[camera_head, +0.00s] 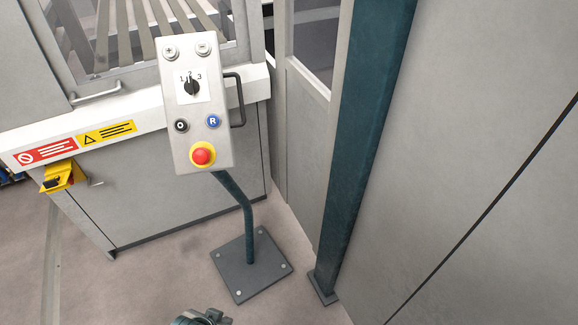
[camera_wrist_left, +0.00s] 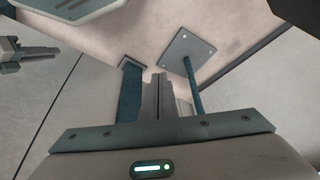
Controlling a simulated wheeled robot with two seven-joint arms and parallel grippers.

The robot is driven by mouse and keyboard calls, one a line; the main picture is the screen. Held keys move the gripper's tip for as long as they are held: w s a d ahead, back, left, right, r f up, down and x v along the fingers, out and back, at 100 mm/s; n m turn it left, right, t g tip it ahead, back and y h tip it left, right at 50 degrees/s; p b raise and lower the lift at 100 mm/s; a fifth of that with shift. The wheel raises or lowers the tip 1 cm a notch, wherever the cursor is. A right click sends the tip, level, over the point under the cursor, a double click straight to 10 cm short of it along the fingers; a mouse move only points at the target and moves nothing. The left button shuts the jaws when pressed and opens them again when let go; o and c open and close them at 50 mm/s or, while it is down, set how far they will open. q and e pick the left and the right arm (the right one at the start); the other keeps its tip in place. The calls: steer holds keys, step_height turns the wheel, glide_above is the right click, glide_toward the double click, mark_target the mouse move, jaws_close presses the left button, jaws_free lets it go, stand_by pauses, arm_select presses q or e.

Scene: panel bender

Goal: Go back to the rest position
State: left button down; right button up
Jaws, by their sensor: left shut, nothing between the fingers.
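My left gripper (camera_head: 205,317) shows only in part at the bottom edge of the head view, low over the floor and in front of the control panel's foot plate. In the left wrist view its fingers (camera_wrist_left: 158,82) are together with nothing between them. A grey part that looks like my right gripper (camera_wrist_left: 35,53) is at the left edge of the left wrist view; its jaws are too small to judge. The right gripper is outside the head view.
A grey control panel (camera_head: 199,105) with a red stop button stands on a bent post with a square foot plate (camera_head: 250,265). A teal column (camera_head: 362,140) and a grey wall (camera_head: 480,170) stand right of it. The machine cabinet (camera_head: 190,195) is behind. Open floor is front left.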

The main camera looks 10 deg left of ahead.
arm_select(q)
steer(key=d+f+t+b, duration=0.1)
steer(key=d+f+b, duration=0.1)
steer(key=f, duration=1.4)
steer(key=s+d+f+t+h+b, duration=0.1)
steer(key=f+b, duration=0.4)
steer(key=f, duration=1.1)
steer(key=shift+d+f+t, duration=0.3)
steer(key=shift+d+t, duration=0.1)
steer(key=shift+d, duration=0.15)
